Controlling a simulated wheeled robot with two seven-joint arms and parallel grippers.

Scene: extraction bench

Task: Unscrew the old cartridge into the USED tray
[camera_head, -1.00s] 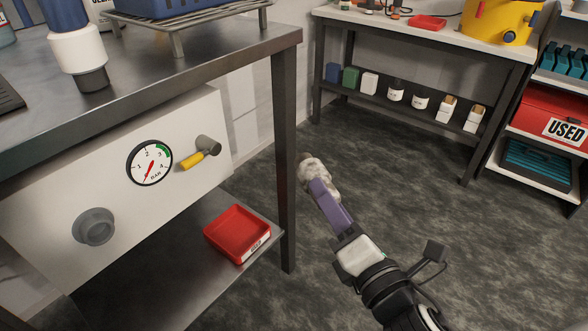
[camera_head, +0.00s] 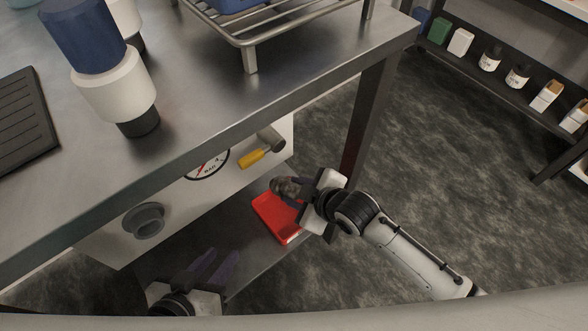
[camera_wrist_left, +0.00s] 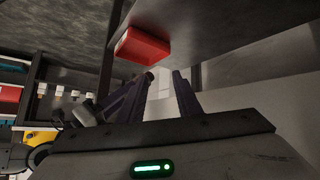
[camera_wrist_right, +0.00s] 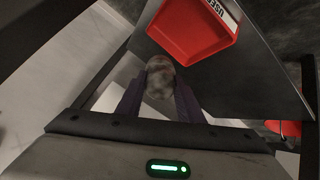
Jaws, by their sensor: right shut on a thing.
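My right gripper (camera_head: 292,190) is shut on the old cartridge (camera_head: 283,186), a mottled, dirty grey-brown piece. In the right wrist view the cartridge (camera_wrist_right: 159,80) sits between the purple fingers (camera_wrist_right: 158,102). The red USED tray (camera_head: 270,222) is on the low shelf under the bench; the cartridge overlaps its upper edge in the head view, and its height above it is unclear. The tray also shows in the right wrist view (camera_wrist_right: 186,35) and left wrist view (camera_wrist_left: 140,46). My left gripper (camera_head: 218,264) is open and empty, left of the tray. The grey round port (camera_head: 143,220) is empty.
A bench top (camera_head: 215,110) overhangs the shelf, with a blue-and-white cartridge (camera_head: 112,88) and a wire rack (camera_head: 250,35) on it. A gauge (camera_head: 207,163) and yellow-handled valve (camera_head: 260,156) are on the panel. A bench leg (camera_head: 371,120) stands close to my right gripper.

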